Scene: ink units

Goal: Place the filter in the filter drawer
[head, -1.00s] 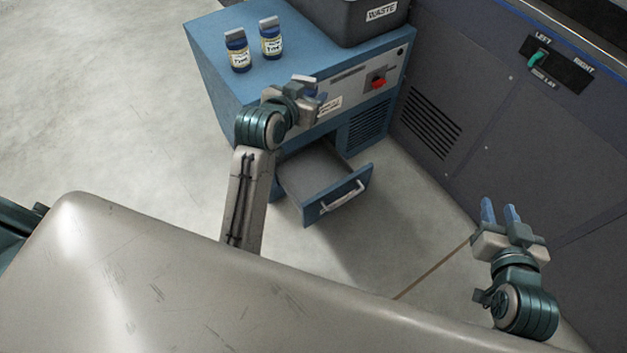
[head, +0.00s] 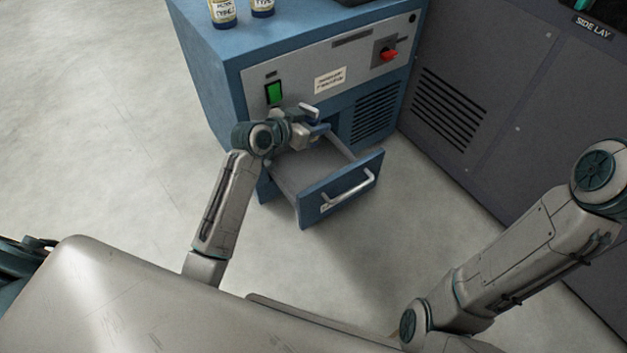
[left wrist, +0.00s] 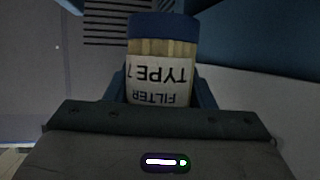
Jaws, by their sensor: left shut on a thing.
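My left gripper (head: 318,132) is shut on a filter (left wrist: 162,75) with a tan body, a blue band and a white label reading upside down "FILTER TYPE". In the left wrist view the filter stands between the two blue fingers. In the head view the gripper is over the back part of the open filter drawer (head: 343,187), close under the cabinet front; the filter is mostly hidden there by the gripper. The drawer is grey inside with a blue front and a pale handle. My right gripper is out of view; only its arm shows at the right.
The blue cabinet (head: 215,75) carries two labelled jars, one jar (head: 223,12) and another jar (head: 262,7), on top. Its front has a green switch (head: 274,93), a red knob (head: 389,55) and a vent (head: 375,113). A dark machine (head: 480,90) stands to the right. Floor in front is clear.

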